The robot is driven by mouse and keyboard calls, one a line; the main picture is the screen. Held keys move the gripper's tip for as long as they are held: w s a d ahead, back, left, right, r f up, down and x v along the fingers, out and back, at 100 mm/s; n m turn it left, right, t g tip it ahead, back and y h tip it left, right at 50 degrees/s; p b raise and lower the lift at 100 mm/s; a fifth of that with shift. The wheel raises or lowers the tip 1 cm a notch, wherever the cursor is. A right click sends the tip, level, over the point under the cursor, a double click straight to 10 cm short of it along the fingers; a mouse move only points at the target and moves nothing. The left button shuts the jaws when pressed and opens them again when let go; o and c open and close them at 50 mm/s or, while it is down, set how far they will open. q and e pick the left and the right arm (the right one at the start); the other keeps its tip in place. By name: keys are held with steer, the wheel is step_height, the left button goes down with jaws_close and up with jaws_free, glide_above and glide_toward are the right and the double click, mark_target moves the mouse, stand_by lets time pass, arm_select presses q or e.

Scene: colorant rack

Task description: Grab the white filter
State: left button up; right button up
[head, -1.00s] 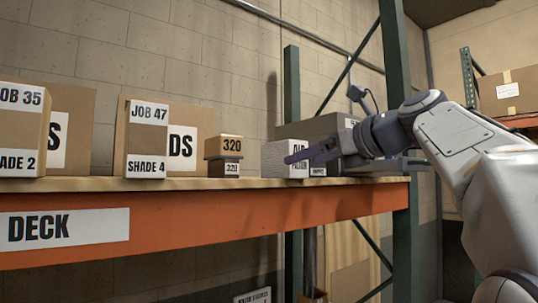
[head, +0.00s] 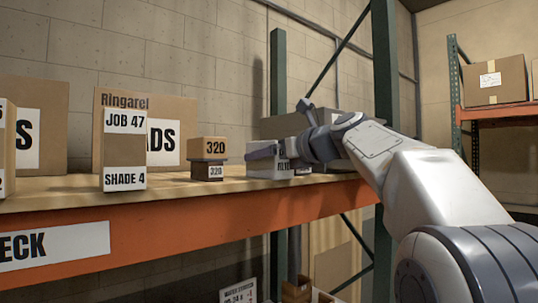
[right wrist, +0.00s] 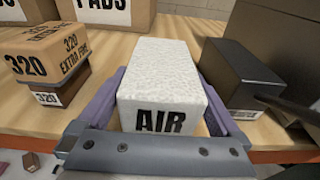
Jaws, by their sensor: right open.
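The white filter is a rough-textured white block marked AIR on its near end; it stands on the wooden shelf deck in the right wrist view (right wrist: 160,70) and, partly covered, in the head view (head: 261,168). My right gripper (right wrist: 163,92) is open, with one purple finger along each side of the filter. I cannot tell whether the fingers touch it. In the head view my right gripper (head: 272,152) hides part of the filter and its label. My left gripper is not in view.
Two stacked 320 boxes (right wrist: 52,65) stand just left of the filter. A dark box (right wrist: 243,78) stands close on its right. A tall JOB 47 SHADE 4 box (head: 125,150) stands further left. The orange shelf beam (head: 180,220) runs along the front edge.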

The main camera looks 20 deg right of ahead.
steer(key=c, duration=1.3)
steer(key=shift+r, duration=0.15)
